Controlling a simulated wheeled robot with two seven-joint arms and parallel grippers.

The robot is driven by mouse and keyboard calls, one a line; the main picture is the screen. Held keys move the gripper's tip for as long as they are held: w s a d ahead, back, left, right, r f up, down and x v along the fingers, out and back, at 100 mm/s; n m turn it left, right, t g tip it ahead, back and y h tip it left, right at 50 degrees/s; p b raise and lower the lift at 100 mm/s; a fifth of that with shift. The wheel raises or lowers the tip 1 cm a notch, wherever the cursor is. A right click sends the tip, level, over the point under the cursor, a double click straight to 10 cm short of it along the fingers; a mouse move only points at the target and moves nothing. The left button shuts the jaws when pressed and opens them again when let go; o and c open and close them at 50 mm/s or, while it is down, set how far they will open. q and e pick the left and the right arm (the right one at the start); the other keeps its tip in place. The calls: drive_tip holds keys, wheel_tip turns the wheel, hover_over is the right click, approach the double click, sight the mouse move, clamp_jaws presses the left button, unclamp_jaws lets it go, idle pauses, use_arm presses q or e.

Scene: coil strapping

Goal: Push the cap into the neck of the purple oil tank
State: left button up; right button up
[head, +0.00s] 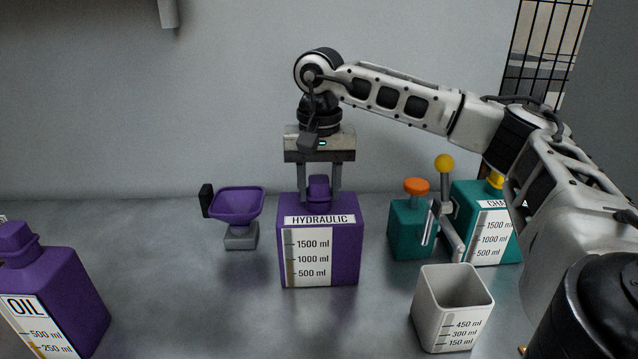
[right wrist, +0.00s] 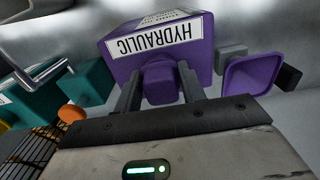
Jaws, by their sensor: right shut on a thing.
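The purple tank (head: 340,255) labelled HYDRAULIC stands upright in the middle of the bench; its top and front label also show in the right wrist view (right wrist: 201,42). A purple cap (head: 319,184) is at the top of this tank, and it also shows in the right wrist view (right wrist: 160,84). My right gripper (head: 319,192) points straight down over the tank and is shut on the cap, one finger on each side. The neck is hidden, so I cannot tell how deep the cap sits. My left gripper is not in view.
A purple funnel (head: 238,204) on a grey block stands left of the tank. A purple OIL bottle (head: 75,290) is front left. A teal bottle with an orange cap (head: 408,232), a teal tank (head: 467,225) and a grey measuring cup (head: 450,305) stand to the right.

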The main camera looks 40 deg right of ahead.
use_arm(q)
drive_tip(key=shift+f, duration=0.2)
use_arm(e)
drive_tip(key=shift+f, duration=0.3)
drive_tip(key=o, duration=1.1)
drive_tip(key=shift+c, duration=0.2)
drive_tip(key=shift+r, duration=0.35)
wheel_tip(320, 180, up, 8)
drive_tip(key=shift+f, duration=0.25)
use_arm(q)
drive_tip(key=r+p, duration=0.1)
drive_tip(key=p, duration=0.1)
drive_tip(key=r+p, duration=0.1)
drive_tip(key=p, duration=0.1)
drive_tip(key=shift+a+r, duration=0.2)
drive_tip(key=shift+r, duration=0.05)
use_arm(e)
wheel_tip(320, 180, up, 8)
